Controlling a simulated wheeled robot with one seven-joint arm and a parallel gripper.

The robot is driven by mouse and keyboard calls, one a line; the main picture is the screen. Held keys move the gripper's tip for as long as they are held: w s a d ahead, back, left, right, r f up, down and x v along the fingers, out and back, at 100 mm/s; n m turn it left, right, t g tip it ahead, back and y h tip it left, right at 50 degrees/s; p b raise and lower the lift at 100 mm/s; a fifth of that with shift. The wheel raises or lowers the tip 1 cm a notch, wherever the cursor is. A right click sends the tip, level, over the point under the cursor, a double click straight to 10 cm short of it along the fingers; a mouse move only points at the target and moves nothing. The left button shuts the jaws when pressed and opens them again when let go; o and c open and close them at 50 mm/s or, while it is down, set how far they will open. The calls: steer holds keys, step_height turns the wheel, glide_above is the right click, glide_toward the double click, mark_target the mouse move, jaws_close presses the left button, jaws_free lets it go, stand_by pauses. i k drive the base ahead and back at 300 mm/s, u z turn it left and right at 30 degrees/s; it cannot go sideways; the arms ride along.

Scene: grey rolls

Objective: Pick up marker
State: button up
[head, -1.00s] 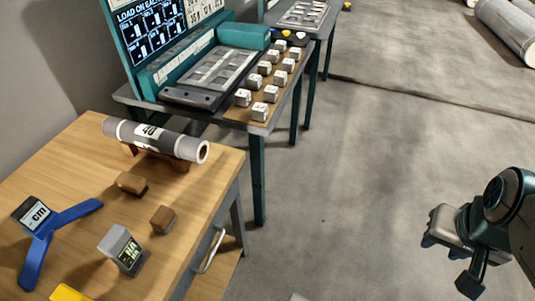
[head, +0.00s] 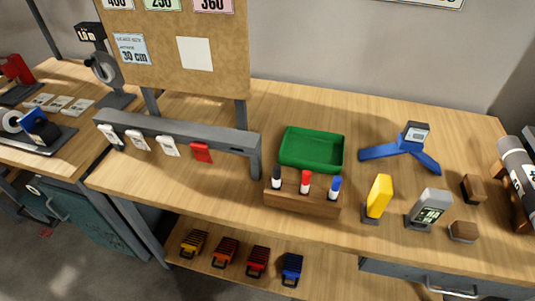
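Three markers stand upright in a brown wooden block (head: 302,200) at the front of the table. From left to right they are a black-capped marker (head: 276,179), a red-capped marker (head: 305,184) and a blue-capped marker (head: 335,188). Their lower parts are hidden in the block. My gripper is not in view now.
A green tray (head: 312,150) sits behind the block. A yellow object (head: 378,197), a grey device with a display (head: 429,208) and a blue tool (head: 404,152) stand to the right. A grey rail (head: 180,132) with hanging tags is left. Small coloured racks (head: 257,262) sit on a lower shelf.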

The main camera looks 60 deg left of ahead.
mark_target(276, 172)
steer(key=u, duration=2.25)
steer(key=k, duration=0.25)
steer(key=u, duration=1)
steer(key=i, duration=0.5)
steer(key=z, duration=0.05)
